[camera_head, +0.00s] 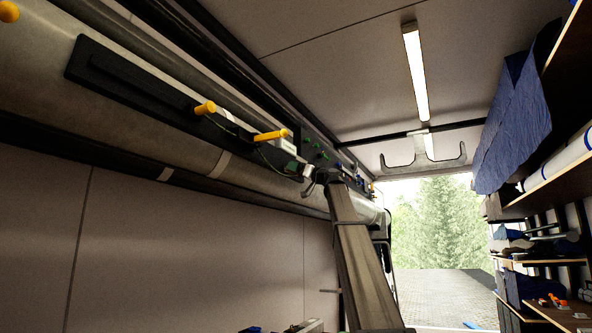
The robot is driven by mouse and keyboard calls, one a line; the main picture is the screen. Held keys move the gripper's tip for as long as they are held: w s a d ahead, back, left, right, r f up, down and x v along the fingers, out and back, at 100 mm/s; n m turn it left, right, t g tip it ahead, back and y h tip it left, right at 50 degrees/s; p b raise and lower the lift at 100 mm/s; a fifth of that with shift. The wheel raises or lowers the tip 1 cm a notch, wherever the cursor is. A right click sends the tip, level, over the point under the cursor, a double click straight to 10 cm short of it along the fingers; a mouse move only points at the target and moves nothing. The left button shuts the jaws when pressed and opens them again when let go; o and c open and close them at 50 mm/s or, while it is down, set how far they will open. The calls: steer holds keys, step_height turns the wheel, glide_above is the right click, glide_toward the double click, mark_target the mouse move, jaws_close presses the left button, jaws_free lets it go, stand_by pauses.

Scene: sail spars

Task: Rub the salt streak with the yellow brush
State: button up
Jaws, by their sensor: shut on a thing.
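A long pale grey spar (130,125) runs along the left wall, high up, away from me. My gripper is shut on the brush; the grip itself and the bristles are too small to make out. I cannot pick out the salt streak with certainty.
A dark bar (140,82) lies along the spar, with another yellow peg (205,108) on it and a thin green cord near it. Shelves (550,200) with blue cloth (510,125) line the right side. An open doorway (440,225) is ahead.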

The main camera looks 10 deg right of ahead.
steer(key=shift+s+d, duration=0.55)
steer(key=shift+d, duration=0.25)
steer(key=shift+s+d, duration=0.6)
steer(key=shift+d, duration=0.2)
steer(key=shift+s+d, duration=0.55)
steer(key=shift+d, duration=0.25)
steer(key=shift+s+d, duration=0.1)
steer(key=shift+s+d, duration=0.8)
steer(key=shift+d, duration=0.3)
steer(key=shift+w+a, duration=0.1)
steer(key=shift+a, duration=0.05)
steer(key=shift+w+a, duration=0.95)
steer(key=shift+a, duration=0.35)
steer(key=shift+w+a, duration=0.95)
steer(key=shift+a, duration=0.3)
steer(key=shift+w+a, duration=0.6)
steer(key=shift+a, duration=0.3)
steer(key=shift+s+a, duration=0.1)
